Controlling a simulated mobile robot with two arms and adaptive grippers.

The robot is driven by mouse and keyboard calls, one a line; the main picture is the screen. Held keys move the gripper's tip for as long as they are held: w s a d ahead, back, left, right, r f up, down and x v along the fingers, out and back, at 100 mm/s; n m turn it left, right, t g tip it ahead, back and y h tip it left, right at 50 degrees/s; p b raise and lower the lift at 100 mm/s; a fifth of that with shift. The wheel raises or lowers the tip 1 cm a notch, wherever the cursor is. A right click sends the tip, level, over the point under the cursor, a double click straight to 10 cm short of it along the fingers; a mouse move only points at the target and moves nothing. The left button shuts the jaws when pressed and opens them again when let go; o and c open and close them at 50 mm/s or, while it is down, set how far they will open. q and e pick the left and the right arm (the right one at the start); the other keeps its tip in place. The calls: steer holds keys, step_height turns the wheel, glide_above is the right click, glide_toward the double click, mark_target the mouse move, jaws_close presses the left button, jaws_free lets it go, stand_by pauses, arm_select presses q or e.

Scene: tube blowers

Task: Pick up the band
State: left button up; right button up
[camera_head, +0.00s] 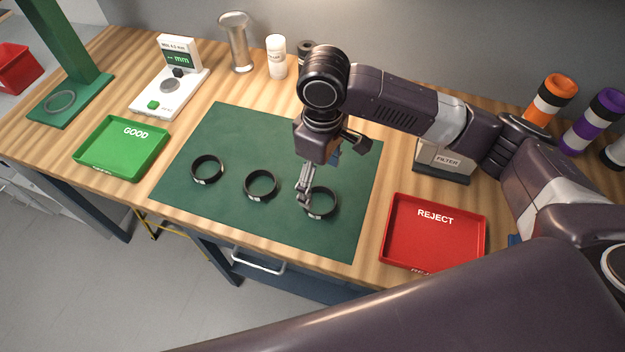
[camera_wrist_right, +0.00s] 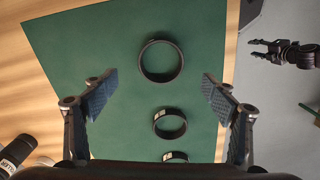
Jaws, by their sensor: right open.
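Three dark bands with small white labels lie flat on the green mat (camera_head: 225,130): a left band (camera_head: 207,181), a middle band (camera_head: 261,197) and a right band (camera_head: 323,216). My right gripper (camera_head: 305,203) is open and empty, pointing down at the right band and partly covering it in the head view. In the right wrist view the nearest band (camera_wrist_right: 161,80) lies ahead, between the lines of the spread fingers (camera_wrist_right: 160,88). Two further bands show below it. My left gripper (camera_wrist_right: 262,49) shows small in the wrist view, its fingers apart, away from the mat.
The green GOOD tray (camera_head: 125,150) stands left of the mat and the red REJECT tray (camera_head: 433,233) right of it; both look empty. A gauge (camera_head: 170,90), a metal cylinder (camera_head: 236,42) and a white bottle (camera_head: 276,57) stand behind. A FILTER box (camera_head: 443,162) stands at right.

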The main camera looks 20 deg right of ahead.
mark_target(320, 204)
steer(key=shift+f, duration=0.35)
steer(key=f+p, duration=0.1)
steer(key=s+f, duration=0.1)
steer(key=f, duration=0.1)
steer(key=shift+f+p, duration=0.2)
steer(key=shift+p, duration=0.15)
steer(key=f, duration=0.2)
steer(key=shift+w+f, duration=0.3)
steer(key=shift+w, duration=0.05)
steer(key=shift+f, duration=0.3)
steer(key=c, duration=1.2)
arm_select(q)
steer(key=s, duration=0.1)
steer(key=s+r, duration=0.2)
steer(key=s, duration=0.1)
steer(key=shift+s+a, duration=0.1)
arm_select(e)
steer(key=shift+r, duration=0.15)
